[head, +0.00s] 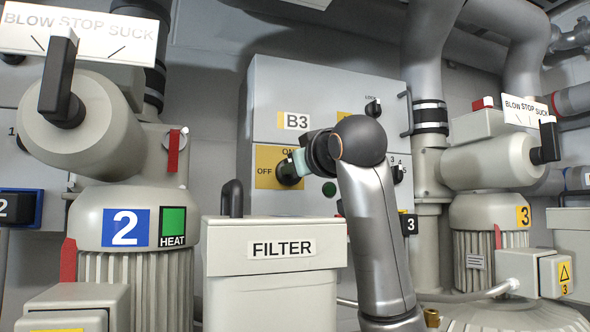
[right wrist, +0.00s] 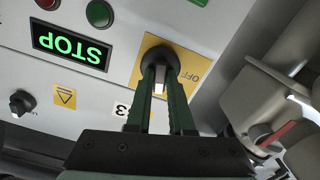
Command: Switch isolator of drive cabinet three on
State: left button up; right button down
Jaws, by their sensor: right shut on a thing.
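The cabinet (head: 350,105) marked B3 stands behind the filter box. Its isolator is a black rotary knob (head: 289,173) on a yellow ON/OFF plate (head: 263,181), with OFF to the left and ON above. My right gripper (head: 299,162) is at the knob, partly hidden by my wrist. In the right wrist view, the right gripper (right wrist: 162,92) has its fingers shut on the knob (right wrist: 160,58). The knob's white-marked grip runs up and down in that picture, with OFF to its right. ON is hidden there. My left gripper is out of view.
The FILTER box (head: 281,247) stands in front of the cabinet. Blower 2 (head: 127,228) is at the left and blower 3 (head: 490,215) at the right. The wrist view shows a green STOP display (right wrist: 70,47), a red button (right wrist: 47,4) and another small knob (right wrist: 22,102).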

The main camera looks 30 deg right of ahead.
jog(key=shift+m, duration=1.6)
jog(key=c, duration=0.8)
grip_release()
jog(key=shift+d, duration=0.1)
jog(key=b+v, duration=0.4)
jog(key=v, duration=0.8)
jog(key=shift+s+b, duration=0.25)
jog(key=shift+b, duration=0.05)
